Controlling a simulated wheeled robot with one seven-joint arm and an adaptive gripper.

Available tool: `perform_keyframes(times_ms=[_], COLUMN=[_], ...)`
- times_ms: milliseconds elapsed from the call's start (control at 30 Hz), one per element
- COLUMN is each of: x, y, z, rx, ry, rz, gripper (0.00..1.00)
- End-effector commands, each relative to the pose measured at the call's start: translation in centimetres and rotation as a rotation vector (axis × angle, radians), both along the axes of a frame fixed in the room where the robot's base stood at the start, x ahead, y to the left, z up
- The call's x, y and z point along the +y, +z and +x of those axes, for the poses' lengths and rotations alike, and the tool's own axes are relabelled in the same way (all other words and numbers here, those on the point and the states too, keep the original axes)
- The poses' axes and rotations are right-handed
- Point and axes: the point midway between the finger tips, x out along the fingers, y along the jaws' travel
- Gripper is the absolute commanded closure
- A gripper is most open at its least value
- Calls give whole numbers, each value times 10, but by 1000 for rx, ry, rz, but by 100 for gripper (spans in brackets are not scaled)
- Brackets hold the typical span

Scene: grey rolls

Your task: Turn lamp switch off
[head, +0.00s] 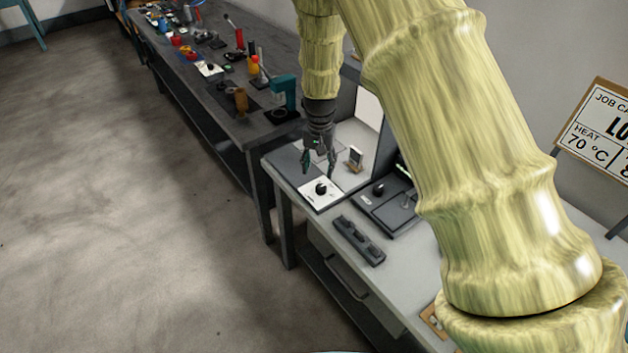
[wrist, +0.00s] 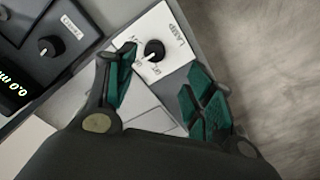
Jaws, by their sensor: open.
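The lamp switch is a black rotary knob (wrist: 154,50) on a white plate marked LAMP (wrist: 172,22). In the head view the knob (head: 321,188) and its plate (head: 308,194) lie at the near left of the bench. My gripper (head: 320,168) points down just above and behind the knob, apart from it as far as I can tell. In the wrist view my gripper (wrist: 160,88) is open, with its green finger pads either side of the space below the knob. Nothing is between the pads. The small plate markings are hard to read.
A dark device with another knob (wrist: 50,46) and a lit display stands beside the plate. A dark block (head: 360,240) lies on the bench (head: 345,205) in front. A small upright stand (head: 355,157) is close to my gripper. A long cluttered table (head: 215,110) is behind.

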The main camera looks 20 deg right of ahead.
Motion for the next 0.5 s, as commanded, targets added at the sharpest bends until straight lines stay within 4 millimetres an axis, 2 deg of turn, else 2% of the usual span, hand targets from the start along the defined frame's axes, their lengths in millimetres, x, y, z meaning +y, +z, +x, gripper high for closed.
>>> perform_keyframes(times_ms=[100,300,500], x=[-7,-5,-1], y=[-19,-57,-82], z=[1,17,21], rx=[9,25,30], ry=[-9,-7,-2], rz=[1,1,2], gripper=[47,47,47])
